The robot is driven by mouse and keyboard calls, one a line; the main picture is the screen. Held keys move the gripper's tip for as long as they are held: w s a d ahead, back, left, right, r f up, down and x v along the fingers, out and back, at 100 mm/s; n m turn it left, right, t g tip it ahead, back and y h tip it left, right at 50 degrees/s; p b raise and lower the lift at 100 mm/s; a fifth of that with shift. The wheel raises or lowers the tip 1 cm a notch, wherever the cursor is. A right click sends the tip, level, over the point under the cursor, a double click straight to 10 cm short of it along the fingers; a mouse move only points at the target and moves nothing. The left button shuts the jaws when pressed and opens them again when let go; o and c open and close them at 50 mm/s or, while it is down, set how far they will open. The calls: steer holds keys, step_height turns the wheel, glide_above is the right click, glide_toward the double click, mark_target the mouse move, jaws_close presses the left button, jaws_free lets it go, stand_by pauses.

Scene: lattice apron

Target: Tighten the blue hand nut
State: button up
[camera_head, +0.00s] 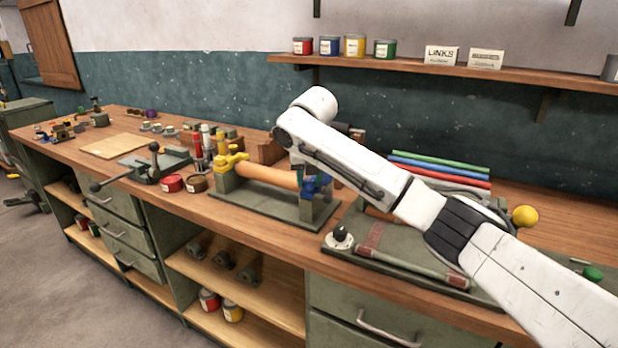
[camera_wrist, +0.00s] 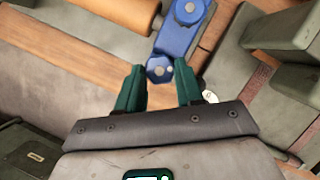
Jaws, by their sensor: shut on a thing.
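The blue hand nut (camera_wrist: 159,69) shows in the wrist view as a small faceted piece with a pale centre, at the lower end of a blue clamp (camera_wrist: 180,35). My gripper (camera_wrist: 160,75) has its two dark green fingers on either side of the nut, shut on it. In the head view the blue clamp (camera_head: 318,186) stands at the right end of an orange roller (camera_head: 268,175) on a grey-green stand (camera_head: 290,212). A yellow clamp (camera_head: 231,162) holds the roller's left end.
Red and dark tins (camera_head: 172,183) and a vise-like tool (camera_head: 150,165) stand left of the stand. Coloured rods (camera_head: 440,170) lie behind. A shelf (camera_head: 450,70) runs along the wall.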

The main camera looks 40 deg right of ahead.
steer(key=shift+c, duration=1.2)
steer(key=shift+r, duration=0.1)
steer(key=m+p, duration=0.2)
steer(key=p, duration=0.1)
steer(key=shift+w+a+r+m+g+h, duration=0.1)
steer(key=shift+a+r+m+g+h, duration=0.1)
steer(key=shift+m+g+h, duration=0.1)
steer(key=m+g+p, duration=0.1)
steer(key=m+p, duration=0.1)
steer(key=p, duration=0.1)
steer(key=shift+w+m+h, duration=0.15)
steer(key=shift+m+h, duration=0.15)
steer(key=shift+m, duration=0.1)
steer(key=m+g+p, duration=0.1)
steer(key=m+p, duration=0.1)
steer(key=shift+w+f+m, duration=0.1)
steer(key=shift+m, duration=0.2)
steer(key=m, duration=0.1)
steer(key=m+g+b, duration=0.1)
steer(key=m, duration=0.1)
steer(key=shift+w+f+h, duration=0.15)
steer(key=shift+f+h, duration=0.15)
steer(key=shift+h, duration=0.1)
steer(key=shift+m+g+b, duration=0.3)
steer(key=shift+m+b, duration=0.7)
steer(key=shift+b, duration=0.1)
steer(key=shift+r+m+g+b, duration=0.15)
steer(key=shift+m+g+b, duration=0.25)
steer(key=shift+b, duration=0.45)
